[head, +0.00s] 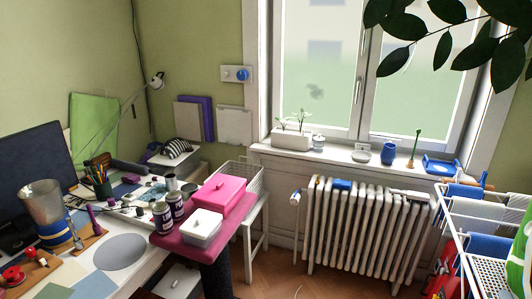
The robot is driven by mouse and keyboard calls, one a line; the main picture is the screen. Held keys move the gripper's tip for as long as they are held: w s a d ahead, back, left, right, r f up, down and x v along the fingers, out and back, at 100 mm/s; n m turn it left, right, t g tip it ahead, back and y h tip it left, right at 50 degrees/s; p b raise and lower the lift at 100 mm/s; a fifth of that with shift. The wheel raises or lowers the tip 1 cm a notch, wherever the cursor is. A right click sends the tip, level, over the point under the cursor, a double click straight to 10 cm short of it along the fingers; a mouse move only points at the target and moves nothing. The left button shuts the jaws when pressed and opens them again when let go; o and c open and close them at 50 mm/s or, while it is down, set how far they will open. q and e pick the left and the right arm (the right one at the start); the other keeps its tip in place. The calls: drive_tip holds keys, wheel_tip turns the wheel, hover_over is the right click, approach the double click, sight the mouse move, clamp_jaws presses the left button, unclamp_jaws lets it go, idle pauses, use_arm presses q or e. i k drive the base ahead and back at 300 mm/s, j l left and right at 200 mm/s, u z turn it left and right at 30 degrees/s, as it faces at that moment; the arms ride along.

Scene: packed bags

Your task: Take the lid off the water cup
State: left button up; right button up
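No cup with a clearly visible lid can be singled out as the water cup. A blue vessel (388,152) stands on the windowsill, too small to tell whether it has a lid. A small pale jar (318,142) also stands on the sill, near the planter. Two dark purple cylindrical containers with pale labels, a front one (162,218) and a rear one (176,205), stand beside the pink box. A large translucent container (42,202) stands at the left on the desk. Neither of my grippers is in view.
A pink box (221,195) and a white lidded box (202,227) sit on a pink surface (178,242). The desk at left is crowded, with a monitor (32,171). A radiator (358,230) is under the window, a drying rack (490,225) at right. Wooden floor between is partly clear.

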sight(318, 139)
drive_tip(key=i+j+z, duration=0.85)
drive_tip(key=i+u, duration=0.1)
drive_tip(key=u, duration=0.25)
drive_tip(key=i+l+u, duration=0.15)
drive_tip(key=u, duration=0.25)
drive_tip(key=i+l+u, duration=0.1)
drive_tip(key=u, duration=0.25)
